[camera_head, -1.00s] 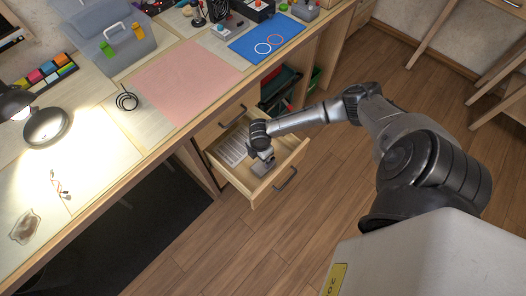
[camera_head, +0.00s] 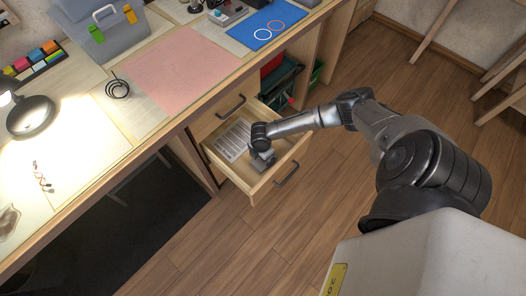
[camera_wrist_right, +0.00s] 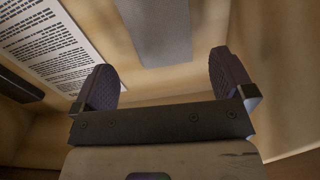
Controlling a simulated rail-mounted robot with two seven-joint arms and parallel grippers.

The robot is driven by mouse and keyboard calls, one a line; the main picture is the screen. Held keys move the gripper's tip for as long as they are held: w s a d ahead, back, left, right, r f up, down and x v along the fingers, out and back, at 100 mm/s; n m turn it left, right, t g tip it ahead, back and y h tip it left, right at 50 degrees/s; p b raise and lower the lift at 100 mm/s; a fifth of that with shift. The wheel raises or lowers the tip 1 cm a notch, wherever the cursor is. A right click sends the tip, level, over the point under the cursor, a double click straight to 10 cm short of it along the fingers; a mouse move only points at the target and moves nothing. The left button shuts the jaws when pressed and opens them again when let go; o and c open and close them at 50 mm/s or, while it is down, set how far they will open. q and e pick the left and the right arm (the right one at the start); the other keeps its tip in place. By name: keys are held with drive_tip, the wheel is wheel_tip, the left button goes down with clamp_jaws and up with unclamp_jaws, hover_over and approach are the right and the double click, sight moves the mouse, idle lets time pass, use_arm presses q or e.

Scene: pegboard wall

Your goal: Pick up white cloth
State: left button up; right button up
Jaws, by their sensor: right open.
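My right gripper (camera_wrist_right: 165,85) is open, with its two dark fingers apart and nothing between the pads that I can make out as held. In the head view, my right gripper (camera_head: 263,160) is inside the open wooden drawer (camera_head: 228,172), low near its front. A flat pale grey rectangle (camera_wrist_right: 155,30) lies on the drawer floor just beyond the fingertips in the wrist view; I cannot tell whether it is the white cloth. No other thing is clearly a white cloth. My left gripper is not in view.
A printed white sheet (camera_wrist_right: 50,40) lies in the drawer, also in the head view (camera_head: 234,141). The drawer walls stand close around my right gripper. The desk above carries a pink mat (camera_head: 165,75), a blue mat (camera_head: 268,27) and a lamp (camera_head: 30,117).

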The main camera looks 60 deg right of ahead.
wheel_tip(320, 180, down, 5)
drive_tip(key=b, duration=0.3)
drive_tip(key=shift+d+b, duration=0.1)
drive_tip(key=shift+b, duration=0.2)
drive_tip(key=c, duration=0.9)
drive_tip(key=shift+r, duration=0.1)
wheel_tip(320, 180, up, 8)
drive_tip(key=p, duration=0.5)
drive_tip(key=shift+r, duration=0.25)
drive_tip(key=shift+r+p, duration=0.55)
drive_tip(key=shift+r, duration=0.15)
